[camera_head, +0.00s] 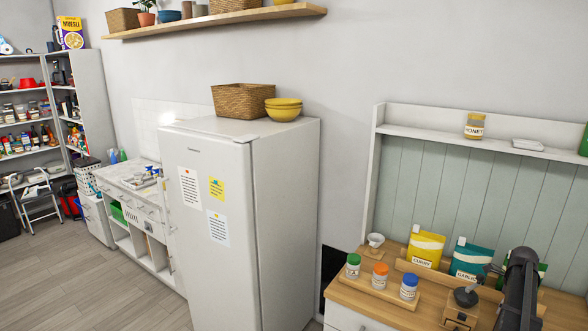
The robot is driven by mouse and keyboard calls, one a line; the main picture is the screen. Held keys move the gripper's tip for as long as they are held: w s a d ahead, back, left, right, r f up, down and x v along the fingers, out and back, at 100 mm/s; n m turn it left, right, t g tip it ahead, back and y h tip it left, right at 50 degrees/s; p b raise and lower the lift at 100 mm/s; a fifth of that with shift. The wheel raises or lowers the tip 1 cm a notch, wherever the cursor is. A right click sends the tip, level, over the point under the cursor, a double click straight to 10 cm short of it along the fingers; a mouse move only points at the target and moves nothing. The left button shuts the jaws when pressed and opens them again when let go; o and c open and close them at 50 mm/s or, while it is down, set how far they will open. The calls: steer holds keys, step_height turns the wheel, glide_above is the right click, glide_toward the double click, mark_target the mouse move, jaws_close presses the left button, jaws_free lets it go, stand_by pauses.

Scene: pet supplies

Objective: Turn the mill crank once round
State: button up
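The mill (460,308) stands on the wooden counter at the lower right. It has a square wooden body and a dark domed top, with what looks like a short crank (472,289) at the top right. A dark part of my arm (518,292) rises just right of the mill, with a visible gap between them. Small dark parts show beside its upper end, but I cannot make out the fingertips or whether they hold anything. The lower edge of the picture cuts off my arm.
A wooden rack (380,291) with several capped jars stands left of the mill. A yellow curry pouch (426,247) and a teal garlic pouch (471,262) stand behind. A small white cup (375,240) is at the back left. A tall fridge (240,220) stands further left.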

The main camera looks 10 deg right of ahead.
steer(key=w+a+f+n+b, duration=0.2)
steer(key=a+n, duration=0.5)
steer(key=a, duration=0.9)
steer(key=w+a+f+n+b, duration=0.1)
steer(key=w+a+n, duration=0.2)
steer(key=a+n, duration=0.9)
steer(key=s+a+f+n+b, duration=0.1)
steer(key=s+a+n, duration=0.2)
steer(key=a, duration=0.7)
steer(key=s+a+f+n+b, duration=0.1)
steer(key=s+a+n, duration=0.2)
steer(key=a, duration=0.7)
steer(key=s+a+f+n+b, duration=0.1)
steer(key=s+a+n, duration=0.3)
steer(key=a, duration=0.6)
steer(key=n, duration=0.2)
steer(key=shift+a+n, duration=0.3)
